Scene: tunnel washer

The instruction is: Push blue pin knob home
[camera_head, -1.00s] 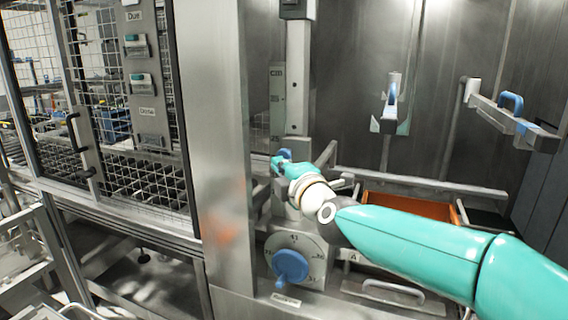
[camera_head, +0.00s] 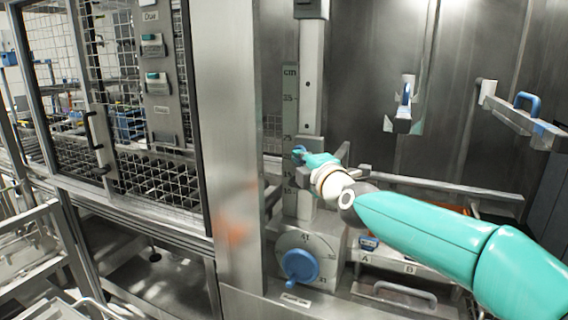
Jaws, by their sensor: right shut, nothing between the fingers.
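A small blue knob (camera_head: 298,151), which looks like the pin knob, sits on the upright column with the cm scale (camera_head: 290,115). My right gripper (camera_head: 305,157) is shut and empty, its teal tip right at the knob and partly covering it. I cannot tell whether the tip touches the knob or how far in the pin sits. My left gripper is not in view.
A round dial with a blue handle (camera_head: 301,265) is below the gripper. A drawer front marked A and B (camera_head: 395,265) is to its right. A steel post (camera_head: 230,150) and mesh cage door (camera_head: 110,100) stand left. Rails with blue handles (camera_head: 527,102) project at right.

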